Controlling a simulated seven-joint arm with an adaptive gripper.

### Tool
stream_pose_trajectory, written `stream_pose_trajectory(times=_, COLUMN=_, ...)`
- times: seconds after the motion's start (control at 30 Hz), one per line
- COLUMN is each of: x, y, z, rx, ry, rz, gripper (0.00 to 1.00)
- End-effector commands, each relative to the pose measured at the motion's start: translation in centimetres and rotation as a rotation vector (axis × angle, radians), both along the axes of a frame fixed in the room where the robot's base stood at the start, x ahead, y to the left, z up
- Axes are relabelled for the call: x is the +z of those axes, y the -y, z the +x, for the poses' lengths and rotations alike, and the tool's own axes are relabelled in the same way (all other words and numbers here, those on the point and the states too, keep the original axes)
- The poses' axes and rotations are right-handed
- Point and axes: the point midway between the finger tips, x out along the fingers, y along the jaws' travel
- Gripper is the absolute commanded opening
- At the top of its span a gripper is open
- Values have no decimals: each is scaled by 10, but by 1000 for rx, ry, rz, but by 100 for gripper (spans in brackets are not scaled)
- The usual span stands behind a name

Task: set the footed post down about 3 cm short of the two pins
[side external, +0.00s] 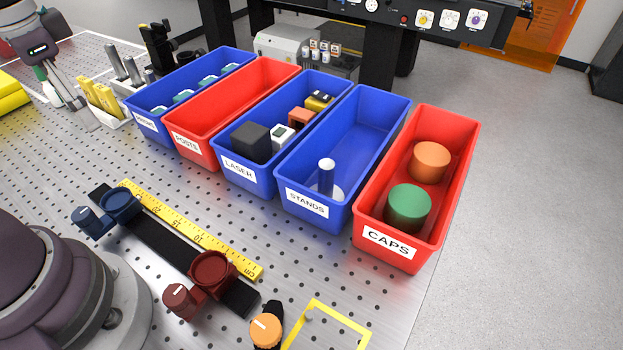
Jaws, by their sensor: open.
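A footed post (326,172), an upright silver cylinder on a pale round foot, stands inside the blue bin labelled STANDS (372,130), near its front end. My gripper (78,104) is at the far upper left, low over the table and well away from the post. It is small in the picture; its jaws are open, with nothing seen between them. I cannot make out the two pins for certain.
Bins labelled LASER (228,170), POSTS (200,150) and CAPS (425,255) flank the stands bin; another blue bin (150,125) is leftmost. In front lie a yellow ruler (190,228), a black rail (160,243) with blue and red holders, and a yellow outline (340,315).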

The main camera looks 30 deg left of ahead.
Motion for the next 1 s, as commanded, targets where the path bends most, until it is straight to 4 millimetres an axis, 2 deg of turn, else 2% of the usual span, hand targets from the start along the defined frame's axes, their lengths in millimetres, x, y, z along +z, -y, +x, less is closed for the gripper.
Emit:
stream_pose_trajectory(times=0.03, x=-13, y=-17, z=-10, rx=-23, ry=-97, rz=40, gripper=57)
stream_pose_trajectory(times=0.1, x=-24, y=-42, z=-29, rx=-68, ry=-233, rz=100, gripper=57)
stream_pose_trajectory(times=0.17, x=-28, y=-61, z=-47, rx=-104, ry=-349, rz=148, gripper=57)
stream_pose_trajectory(times=0.27, x=-24, y=-87, z=-77, rx=-159, ry=-532, rz=218, gripper=57)
stream_pose_trajectory(times=0.4, x=-2, y=-113, z=-111, rx=-219, ry=-766, rz=290, gripper=57)
stream_pose_trajectory(times=0.5, x=20, y=-123, z=-131, rx=-248, ry=-918, rz=327, gripper=57)
stream_pose_trajectory(times=0.73, x=79, y=-130, z=-161, rx=-276, ry=-1225, rz=377, gripper=57)
stream_pose_trajectory(times=1.0, x=11, y=-130, z=-163, rx=-284, ry=-1227, rz=364, gripper=57)
